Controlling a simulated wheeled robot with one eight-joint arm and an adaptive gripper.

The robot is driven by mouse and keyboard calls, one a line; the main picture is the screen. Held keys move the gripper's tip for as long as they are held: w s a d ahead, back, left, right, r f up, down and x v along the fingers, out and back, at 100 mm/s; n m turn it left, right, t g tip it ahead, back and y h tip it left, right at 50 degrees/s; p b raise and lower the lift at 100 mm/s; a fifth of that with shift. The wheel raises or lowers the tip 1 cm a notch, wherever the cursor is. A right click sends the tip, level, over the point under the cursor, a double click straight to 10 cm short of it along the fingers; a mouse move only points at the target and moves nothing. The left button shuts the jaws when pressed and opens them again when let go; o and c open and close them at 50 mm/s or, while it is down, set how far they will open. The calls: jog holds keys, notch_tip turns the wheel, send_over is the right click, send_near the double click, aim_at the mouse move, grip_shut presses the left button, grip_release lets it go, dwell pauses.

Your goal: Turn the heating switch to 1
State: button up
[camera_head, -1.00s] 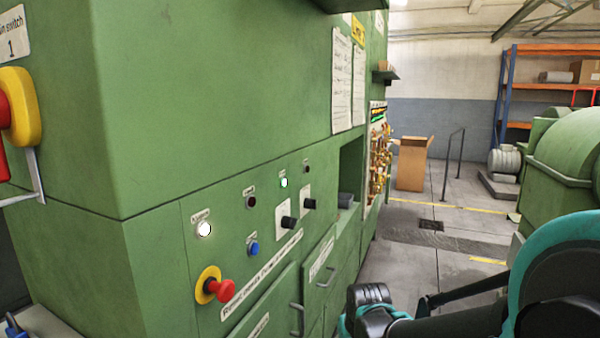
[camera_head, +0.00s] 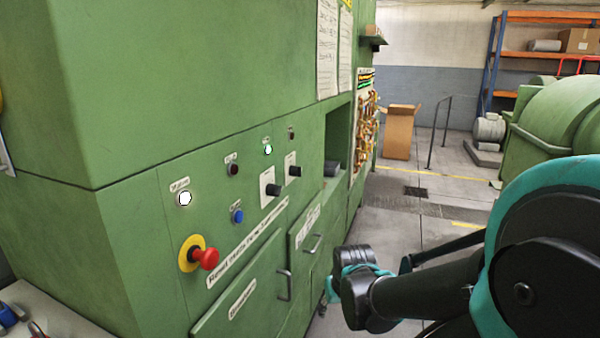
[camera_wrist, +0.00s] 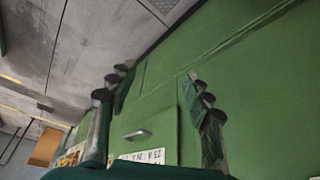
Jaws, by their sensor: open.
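Two black rotary switches on white plates, a nearer one (camera_head: 273,190) and a farther one (camera_head: 294,171), stick out of the green control panel (camera_head: 215,215) in the head view. Their labels are too small to read, so I cannot tell which is the heating switch. My gripper (camera_wrist: 156,76) shows in the wrist view with its fingers spread wide and nothing between them. It faces green cabinet surfaces, with a drawer handle (camera_wrist: 137,134) beyond the fingers. No rotary switch is clear in the wrist view. My arm is at the right of the head view, apart from the panel.
A red emergency button (camera_head: 206,258) on a yellow disc, a white lamp (camera_head: 185,198) and a blue button (camera_head: 237,216) sit near the switches. Door handles (camera_head: 285,284) stick out below. A cardboard box (camera_head: 400,132) stands on open floor (camera_head: 425,215) behind.

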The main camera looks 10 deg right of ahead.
jog(key=w+a+r+m+y, duration=0.2)
jog(key=w+a+r+y, duration=0.1)
jog(key=w+r+y, duration=0.3)
jog(key=n+t+y, duration=0.2)
jog(key=t+y, duration=0.4)
jog(key=y, duration=0.3)
send_near(296, 171)
jog(key=x, duration=0.6)
jog(key=w+x, duration=0.1)
jog(key=x, duration=0.2)
jog(key=shift+d+f, duration=0.35)
jog(key=shift+d, duration=0.05)
grip_shut()
